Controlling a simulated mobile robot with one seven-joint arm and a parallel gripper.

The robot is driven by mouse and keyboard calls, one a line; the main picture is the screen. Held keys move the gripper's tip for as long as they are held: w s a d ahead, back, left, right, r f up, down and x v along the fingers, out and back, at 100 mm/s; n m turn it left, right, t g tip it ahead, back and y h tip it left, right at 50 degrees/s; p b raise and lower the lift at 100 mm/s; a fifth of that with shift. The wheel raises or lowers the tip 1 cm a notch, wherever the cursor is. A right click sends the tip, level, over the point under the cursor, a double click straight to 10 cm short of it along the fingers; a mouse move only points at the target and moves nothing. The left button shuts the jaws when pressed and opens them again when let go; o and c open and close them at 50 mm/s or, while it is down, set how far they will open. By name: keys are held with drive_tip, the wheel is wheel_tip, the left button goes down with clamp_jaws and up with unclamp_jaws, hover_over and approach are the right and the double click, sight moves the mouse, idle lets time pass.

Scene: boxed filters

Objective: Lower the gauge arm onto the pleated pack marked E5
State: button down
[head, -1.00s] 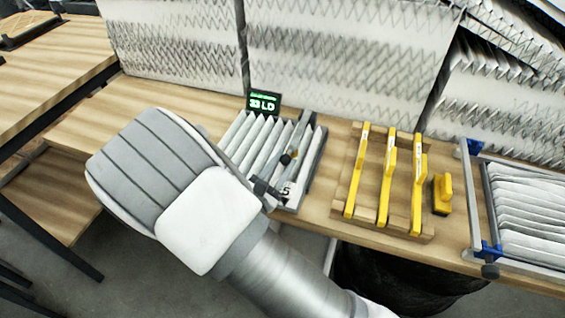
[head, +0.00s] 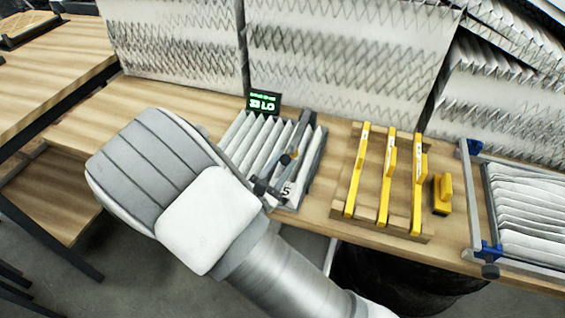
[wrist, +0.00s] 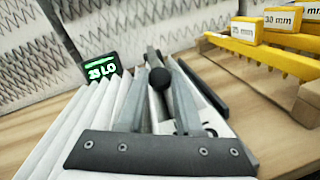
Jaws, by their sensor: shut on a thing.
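The white pleated pack (head: 250,140) lies in a grey frame on the bench, partly hidden by my arm. A tag with a partly visible "5" (head: 287,190) sits at its near end. The dark grey gauge arm (head: 303,128) runs along the pack's right part. Its round dark knob shows in the wrist view (wrist: 161,80). My gripper (wrist: 158,95) is shut on the knob, one finger on each side. Whether the arm touches the pleats cannot be told. The green display (head: 264,102) behind the pack ends in "LO"; its digits are blurred.
A wooden rack with several yellow gauge bars (head: 388,165) stands to the right, with a yellow block (head: 442,193) beside it. Farther right is a blue-cornered frame (head: 468,190) of pleats. Large pleated panels (head: 340,70) stand behind. The bench left of the pack is clear.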

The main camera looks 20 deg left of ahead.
drive_tip(key=shift+r, duration=0.1)
drive_tip(key=r+g+p, duration=0.1)
drive_tip(key=r+p, duration=0.1)
drive_tip(key=w+r+g+p, duration=0.1)
drive_tip(key=r+p, duration=0.1)
drive_tip(key=p, duration=0.1)
drive_tip(key=r+g+p, duration=0.1)
drive_tip(key=r+p, duration=0.2)
drive_tip(key=shift+w+d, duration=0.1)
drive_tip(key=shift+w, duration=0.1)
drive_tip(key=shift+w+r+n+g+y+p, duration=0.3)
drive_tip(key=shift+r+g+p, duration=0.3)
drive_tip(key=shift+p, duration=0.1)
drive_tip(key=c, duration=0.6)
unclamp_jaws()
drive_tip(key=shift+s, duration=0.1)
